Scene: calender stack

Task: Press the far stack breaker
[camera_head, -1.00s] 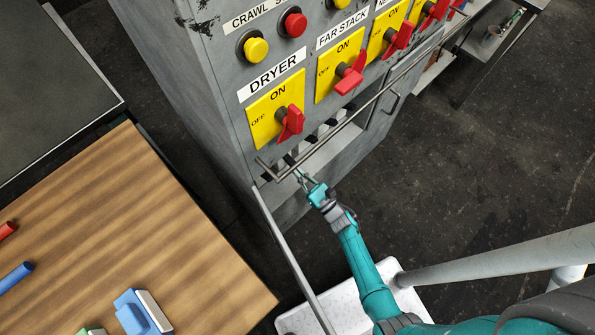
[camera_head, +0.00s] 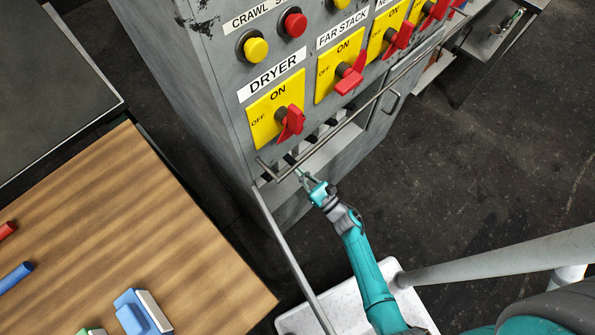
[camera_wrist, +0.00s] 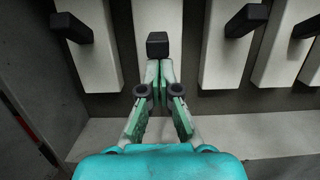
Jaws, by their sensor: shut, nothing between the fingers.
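A row of several white breakers with black levers sits in a recess low in the grey cabinet. In the wrist view, one breaker's black lever (camera_wrist: 157,45) is straight ahead of my gripper (camera_wrist: 160,72), just beyond the fingertips; I cannot tell whether they touch. Another black lever (camera_wrist: 72,27) is to its left, and more (camera_wrist: 246,20) are to its right. No breaker label is readable, so I cannot tell which is the far stack one. In the head view, my gripper (camera_head: 299,173) is at the recess, its fingers together and empty, with the breakers mostly hidden.
A metal rail (camera_head: 345,122) runs across the cabinet front, just above my gripper. Above are red rotary switches, including DRYER (camera_head: 291,122) and FAR STACK (camera_head: 350,75). A wooden table (camera_head: 150,225) stands left. A ledge (camera_wrist: 260,130) lies below the breakers.

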